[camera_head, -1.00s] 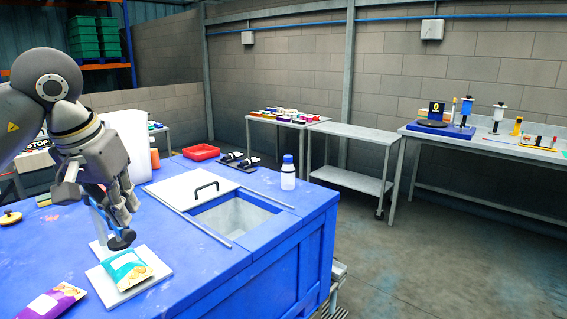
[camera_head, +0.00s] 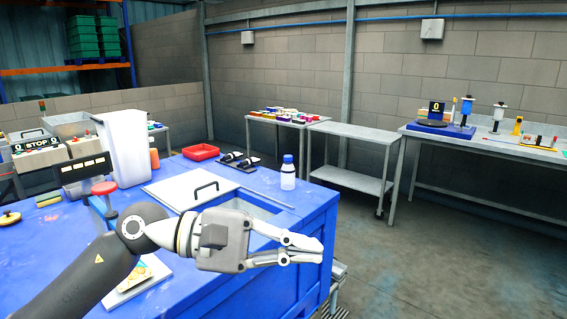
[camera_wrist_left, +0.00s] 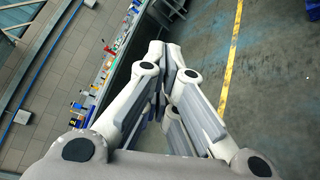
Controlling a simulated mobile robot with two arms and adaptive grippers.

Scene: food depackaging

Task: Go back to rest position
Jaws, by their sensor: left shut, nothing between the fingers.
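My left gripper (camera_head: 318,249) reaches across the front of the blue workbench (camera_head: 60,250) in the head view, its fingers pointing right. It is shut and empty, with its fingers over the bench's right part. In the left wrist view its fingertips (camera_wrist_left: 166,45) come together with nothing between them. My left arm covers much of a white board (camera_head: 122,296) and the snack packet on it, of which only a part shows. My right gripper is not in view.
A white lid with a black handle (camera_head: 202,188) lies beside the bin opening (camera_head: 262,212), partly behind my gripper. A white bottle with a blue cap (camera_head: 288,175) stands near the bench's back right. A red tray (camera_head: 201,152) is further back. Open floor (camera_head: 430,270) lies to the right.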

